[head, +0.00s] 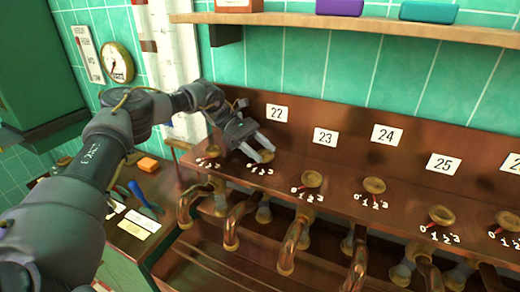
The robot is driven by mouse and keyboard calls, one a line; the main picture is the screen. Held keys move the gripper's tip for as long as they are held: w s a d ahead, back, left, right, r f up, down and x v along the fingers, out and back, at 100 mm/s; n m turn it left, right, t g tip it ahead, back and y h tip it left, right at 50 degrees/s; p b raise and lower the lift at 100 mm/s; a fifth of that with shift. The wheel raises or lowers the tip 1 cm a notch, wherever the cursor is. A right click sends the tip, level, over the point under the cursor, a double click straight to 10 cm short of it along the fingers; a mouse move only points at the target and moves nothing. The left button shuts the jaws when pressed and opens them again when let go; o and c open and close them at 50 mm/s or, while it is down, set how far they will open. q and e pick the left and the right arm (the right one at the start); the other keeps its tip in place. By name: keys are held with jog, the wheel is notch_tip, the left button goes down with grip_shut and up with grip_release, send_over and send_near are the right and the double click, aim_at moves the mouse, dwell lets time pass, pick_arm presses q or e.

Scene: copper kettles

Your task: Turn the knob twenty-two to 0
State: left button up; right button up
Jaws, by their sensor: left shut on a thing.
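Knob twenty-two (267,157) is a round brass-coloured knob on the copper ledge, below the white plate 22 (277,113). A small 0-to-3 scale (260,169) shows at its front edge. My left gripper (260,148) reaches in from the left and is shut on this knob. The fingers cover much of the knob, so I cannot tell where it points. My right gripper is not in view.
Similar knobs stand in a row: one to the left (209,153), others under plates 23 (324,137), 24 (386,135) and 25 (443,164). Copper spouts (290,246) hang below the ledge. A wooden shelf (370,26) runs above. Tools and an orange block (147,164) lie at left.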

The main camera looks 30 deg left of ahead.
pick_arm(q)
jog(key=o, duration=1)
jog(key=shift+d, duration=0.1)
notch_tip(320, 180, up, 3)
jog(key=shift+f+b, duration=0.2)
jog(key=shift+b, duration=0.3)
jog(key=s+d+r+b, duration=0.2)
jog(key=s+r, duration=0.1)
jog(key=s, duration=0.1)
jog(key=s+d+r+b, duration=0.2)
jog(key=s+r, duration=0.2)
jog(key=s+d+r+b, duration=0.2)
jog(key=s+r, duration=0.1)
jog(key=s, duration=0.1)
jog(key=shift+s+d+r+b, duration=0.1)
jog(key=shift+s+r+b, duration=0.05)
jog(key=shift+s+b, duration=0.2)
